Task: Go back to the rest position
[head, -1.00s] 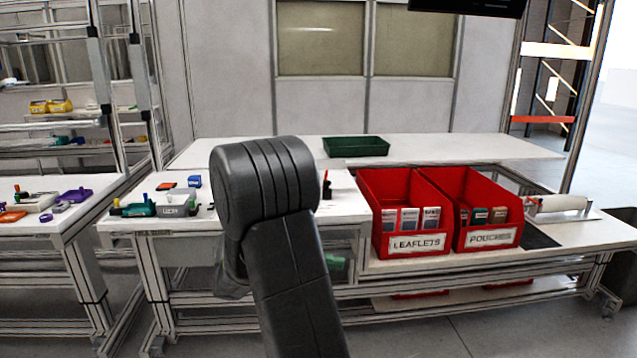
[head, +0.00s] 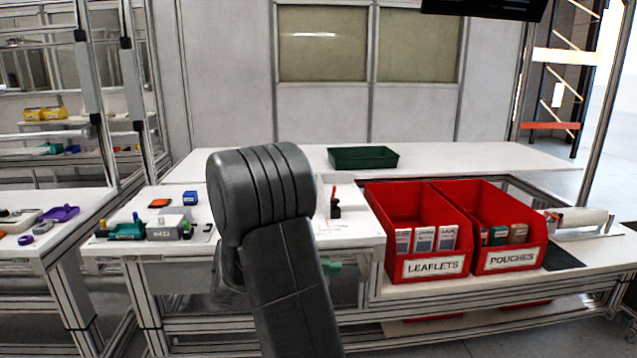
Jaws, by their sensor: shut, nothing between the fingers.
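My arm rises in front of the workbench in the head view, with a dark rounded joint at its top. My gripper is not in view, so its fingers cannot be seen. The arm hides part of the bench behind it. No helmet shell can be made out.
A white workbench (head: 355,232) stands ahead. A red LEAFLETS bin (head: 402,268) and a red POUCHES bin (head: 483,262) hold small packs. A dark green tray (head: 362,158) sits on the rear surface. Small parts lie left, including a blue box (head: 190,198). A white roll (head: 580,219) lies right.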

